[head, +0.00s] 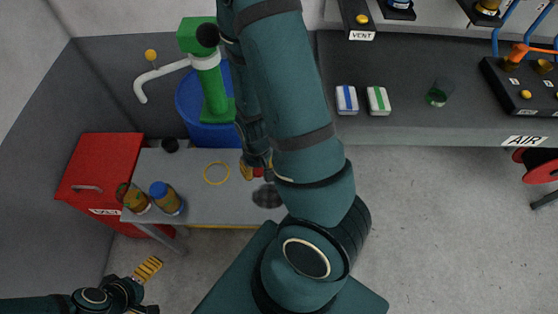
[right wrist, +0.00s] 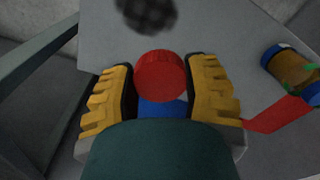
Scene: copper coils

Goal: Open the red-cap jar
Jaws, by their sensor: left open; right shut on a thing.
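In the right wrist view a round red cap (right wrist: 159,76) sits between the two yellow fingers of my right gripper (right wrist: 160,88), which is shut on it. No jar body shows under the cap, so I cannot tell whether it is on a jar. In the head view the right gripper (head: 256,173) is over the grey bench (head: 207,202), mostly hidden by my arm, with a bit of red (head: 259,171) showing. My left gripper (head: 147,286) is open and empty at the lower left, in front of the bench and apart from it.
A blue-capped jar (head: 167,199) and another brown jar (head: 134,199) stand at the bench's left end. A yellow ring (head: 217,173) and dark round mesh (head: 268,196) lie on it. A red cabinet (head: 100,165), blue barrel (head: 190,105) and green pump (head: 211,85) stand around it.

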